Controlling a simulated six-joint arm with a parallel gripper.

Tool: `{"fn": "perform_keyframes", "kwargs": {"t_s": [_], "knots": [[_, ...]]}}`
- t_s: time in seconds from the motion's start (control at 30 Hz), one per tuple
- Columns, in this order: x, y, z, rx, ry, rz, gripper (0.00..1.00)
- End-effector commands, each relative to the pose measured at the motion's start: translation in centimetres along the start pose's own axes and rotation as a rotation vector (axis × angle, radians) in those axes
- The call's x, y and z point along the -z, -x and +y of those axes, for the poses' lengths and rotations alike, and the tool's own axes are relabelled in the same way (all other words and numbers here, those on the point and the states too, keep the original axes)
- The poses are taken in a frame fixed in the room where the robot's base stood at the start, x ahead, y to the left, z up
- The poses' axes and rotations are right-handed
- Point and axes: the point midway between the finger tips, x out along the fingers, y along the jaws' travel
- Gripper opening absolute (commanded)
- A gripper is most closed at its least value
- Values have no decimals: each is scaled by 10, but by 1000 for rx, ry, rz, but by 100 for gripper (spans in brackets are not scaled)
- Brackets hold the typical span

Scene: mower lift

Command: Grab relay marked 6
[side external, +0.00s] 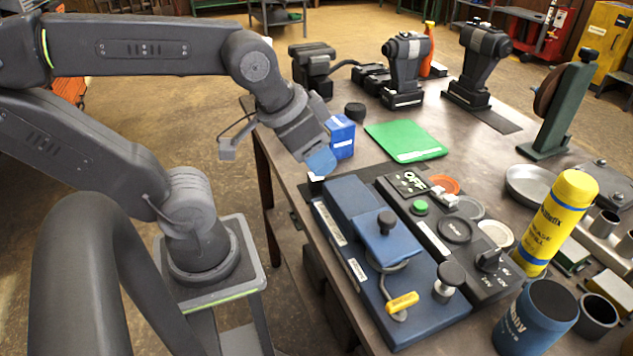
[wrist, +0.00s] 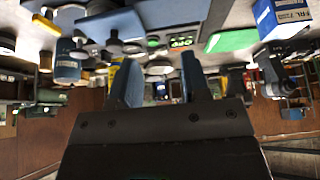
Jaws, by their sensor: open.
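No part with a readable 6 shows in either view, so I cannot tell which thing is the relay. A small blue and white box (side external: 341,136) stands near the table's left edge in the side view. It also shows at the upper right of the wrist view (wrist: 284,15), with print on its label that I cannot read fully. My gripper (side external: 321,161) is in the air just in front of the box and above the blue fixture. In the wrist view its two blue fingers (wrist: 165,82) are apart, with nothing between them.
A blue fixture (side external: 345,228) with a yellow-handled lever and a black control panel (side external: 433,232) fill the near table. A green mat (side external: 405,139) lies beyond. A yellow bottle (side external: 560,215) and a blue cup (side external: 535,318) stand right. Black devices (side external: 405,65) stand at the back.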

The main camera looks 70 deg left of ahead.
Motion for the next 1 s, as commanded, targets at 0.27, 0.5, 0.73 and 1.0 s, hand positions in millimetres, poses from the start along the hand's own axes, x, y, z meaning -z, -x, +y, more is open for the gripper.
{"fn": "perform_keyframes", "kwargs": {"t_s": [0.27,0.5,0.73,1.0], "knots": [[0,0,0,0,0,0,43],[0,0,0,0,0,0,56],[0,0,0,0,0,0,62],[7,-8,-11,46,-272,-89,62]]}}
